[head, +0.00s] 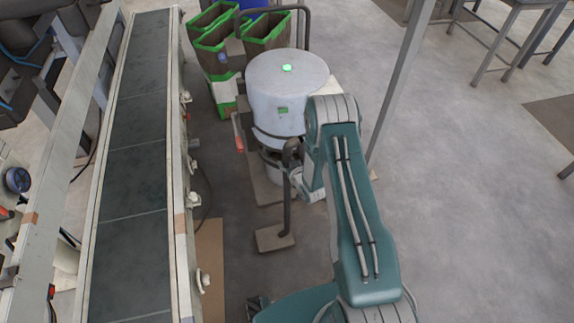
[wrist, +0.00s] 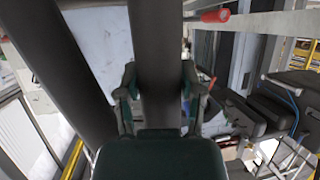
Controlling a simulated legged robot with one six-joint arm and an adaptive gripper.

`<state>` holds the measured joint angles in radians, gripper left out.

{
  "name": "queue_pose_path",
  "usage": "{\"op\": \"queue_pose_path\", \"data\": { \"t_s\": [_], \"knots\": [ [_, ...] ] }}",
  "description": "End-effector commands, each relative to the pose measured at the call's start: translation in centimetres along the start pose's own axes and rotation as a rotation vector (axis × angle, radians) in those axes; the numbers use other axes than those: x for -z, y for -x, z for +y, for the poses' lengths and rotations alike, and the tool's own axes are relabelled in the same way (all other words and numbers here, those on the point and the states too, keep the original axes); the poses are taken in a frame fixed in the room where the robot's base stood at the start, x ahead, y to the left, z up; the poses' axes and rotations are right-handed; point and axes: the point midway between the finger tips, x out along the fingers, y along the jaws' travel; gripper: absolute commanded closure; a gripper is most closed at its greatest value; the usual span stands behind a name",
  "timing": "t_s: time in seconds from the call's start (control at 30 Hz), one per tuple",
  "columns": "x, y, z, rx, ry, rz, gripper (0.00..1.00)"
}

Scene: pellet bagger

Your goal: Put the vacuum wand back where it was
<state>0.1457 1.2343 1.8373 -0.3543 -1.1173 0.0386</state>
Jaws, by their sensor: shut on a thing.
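The vacuum wand (head: 287,207) is a dark tube that stands nearly upright in front of the vacuum, with a flat brownish floor nozzle (head: 274,239) at its foot, at or near floor level. Its top bends over near my arm. My gripper (head: 300,178) is partly hidden by my arm in the head view. In the wrist view my gripper (wrist: 159,88) has its two fingers closed on either side of the dark wand tube (wrist: 158,45). The vacuum (head: 287,95) is a pale grey drum with green marks, right behind the wand. Any holder for the wand is not clear.
A dark conveyor belt (head: 138,120) with a pale frame runs along the left. Green-edged bins (head: 213,42) stand behind the vacuum. A grey post (head: 403,75) rises right of the vacuum. The floor (head: 470,190) on the right is open, with metal tables (head: 525,25) at the far right.

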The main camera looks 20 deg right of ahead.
Motion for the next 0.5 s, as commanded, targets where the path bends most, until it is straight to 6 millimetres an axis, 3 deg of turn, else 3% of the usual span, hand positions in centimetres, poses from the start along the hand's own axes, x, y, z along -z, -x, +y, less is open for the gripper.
{"op": "queue_pose_path", "data": {
  "t_s": [0.1,0.43,0.47,0.5],
  "knots": [
    [-0.9,-0.43,0.05,0.0,0.0,0.004,1.0],
    [-1.07,-0.5,0.07,-0.001,0.0,0.005,1.0],
    [-1.19,-0.47,0.05,0.0,0.0,0.001,0.42],
    [-1.18,-0.47,0.05,0.0,0.0,0.001,0.24]
  ]
}}
